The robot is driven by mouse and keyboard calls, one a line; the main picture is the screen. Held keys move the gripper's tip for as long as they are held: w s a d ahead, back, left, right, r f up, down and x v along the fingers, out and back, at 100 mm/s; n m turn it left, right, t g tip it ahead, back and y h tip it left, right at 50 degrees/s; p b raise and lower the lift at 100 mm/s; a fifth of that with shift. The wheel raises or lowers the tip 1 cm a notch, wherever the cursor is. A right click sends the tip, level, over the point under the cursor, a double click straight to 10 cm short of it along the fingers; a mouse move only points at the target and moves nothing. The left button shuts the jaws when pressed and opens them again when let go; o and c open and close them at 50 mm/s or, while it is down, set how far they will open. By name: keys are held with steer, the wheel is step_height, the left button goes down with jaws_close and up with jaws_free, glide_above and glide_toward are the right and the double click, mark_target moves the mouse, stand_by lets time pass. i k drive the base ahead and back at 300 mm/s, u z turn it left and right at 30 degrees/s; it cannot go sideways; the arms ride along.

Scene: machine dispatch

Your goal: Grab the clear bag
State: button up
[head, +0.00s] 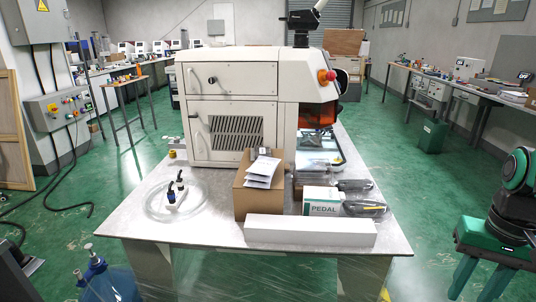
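Two shiny, bag-like packs lie at the right side of the grey table in the head view. One pack (354,185) lies behind the white PEDAL box, and the other pack (365,208) lies just right of that box. Both look like clear film around something dark, but they are too small to tell what is inside. My gripper (478,284) is at the lower right, off the table's right side and apart from both packs. Its two teal fingers point down and are spread, with nothing seen between them.
The table (215,229) also holds a long white box (310,232) at the front, the PEDAL box (322,203), a cardboard box (256,198), coiled clear tubing (160,205) and a large machine (240,105). Green floor (425,200) is free at right.

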mark_target(257, 150)
steer(key=i, duration=0.95)
steer(key=u, duration=0.1)
